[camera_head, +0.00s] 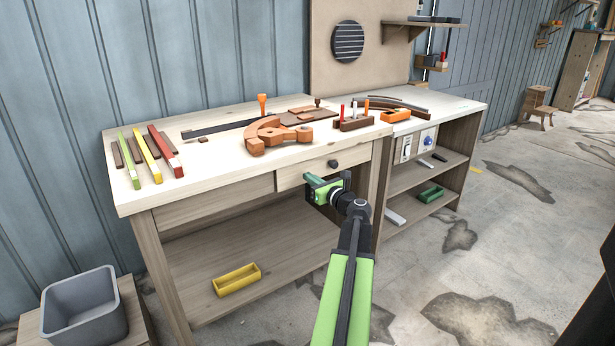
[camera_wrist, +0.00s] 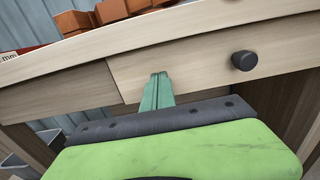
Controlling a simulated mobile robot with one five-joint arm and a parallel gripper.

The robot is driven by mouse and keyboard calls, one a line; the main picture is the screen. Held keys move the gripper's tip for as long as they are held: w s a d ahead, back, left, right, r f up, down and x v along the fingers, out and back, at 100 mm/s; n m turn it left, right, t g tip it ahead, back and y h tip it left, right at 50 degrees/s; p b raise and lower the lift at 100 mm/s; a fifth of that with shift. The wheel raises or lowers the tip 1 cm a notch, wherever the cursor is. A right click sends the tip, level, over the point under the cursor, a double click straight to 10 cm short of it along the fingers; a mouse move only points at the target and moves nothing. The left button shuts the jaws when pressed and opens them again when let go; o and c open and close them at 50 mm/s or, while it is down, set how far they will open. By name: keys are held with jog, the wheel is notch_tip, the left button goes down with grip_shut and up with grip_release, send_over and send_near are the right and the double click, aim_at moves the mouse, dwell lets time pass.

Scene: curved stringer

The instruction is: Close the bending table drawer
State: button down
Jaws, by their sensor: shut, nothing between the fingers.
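The bending table (camera_head: 150,198) is a pale wooden workbench. Its drawer front (camera_head: 292,178) is under the tabletop on the right side, with a dark round knob (camera_head: 333,163). The drawer front looks flush or nearly flush with the table face; a small gap cannot be told. My gripper (camera_head: 312,181) is shut and empty, close to the drawer front, below and left of the knob. In the wrist view the green fingertips (camera_wrist: 157,82) overlap the drawer front (camera_wrist: 200,55), left of the knob (camera_wrist: 244,60). Whether they touch it cannot be told.
Coloured strips (camera_head: 155,152), an orange curved block (camera_head: 265,132) and tools lie on the tabletop. A yellow tray (camera_head: 236,280) sits on the lower shelf. A grey bin (camera_head: 84,306) stands at the front left. Open floor (camera_head: 490,250) lies to the right.

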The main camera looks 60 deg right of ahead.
jog(key=v, duration=1)
jog(key=shift+s+d, duration=0.25)
jog(key=shift+s, duration=0.05)
jog(key=shift+f, duration=0.1)
jog(key=w+a+f+n+g+y, duration=0.2)
jog(key=w+a+f+n+y, duration=0.3)
jog(key=w+a, duration=0.45)
jog(key=w+a+f+n+g+y, duration=0.2)
jog(key=w+a+f+n, duration=0.2)
jog(key=w+a+n, duration=0.55)
jog(key=w+a+f+n+g+y, duration=0.3)
jog(key=w+a+f+n+y, duration=0.15)
jog(key=a, duration=0.85)
jog(key=s+a+f+n+g+h, duration=0.1)
jog(key=a+f+n+g+h, duration=0.15)
jog(key=a+n, duration=0.65)
jog(key=s+a+f+n+g+h, duration=0.15)
jog(key=a+f+n+g, duration=0.3)
jog(key=a, duration=0.75)
jog(key=s+a+f+n+g+h, duration=0.1)
jog(key=s+a+f+n+g, duration=0.15)
jog(key=a+n, duration=0.7)
notch_tip(320, 180, up, 33)
jog(key=m+p, duration=0.1)
jog(key=p, duration=3.3)
jog(key=shift+w+a+m, duration=0.15)
jog(key=shift+w+m, duration=0.25)
jog(key=shift+w, duration=0.1)
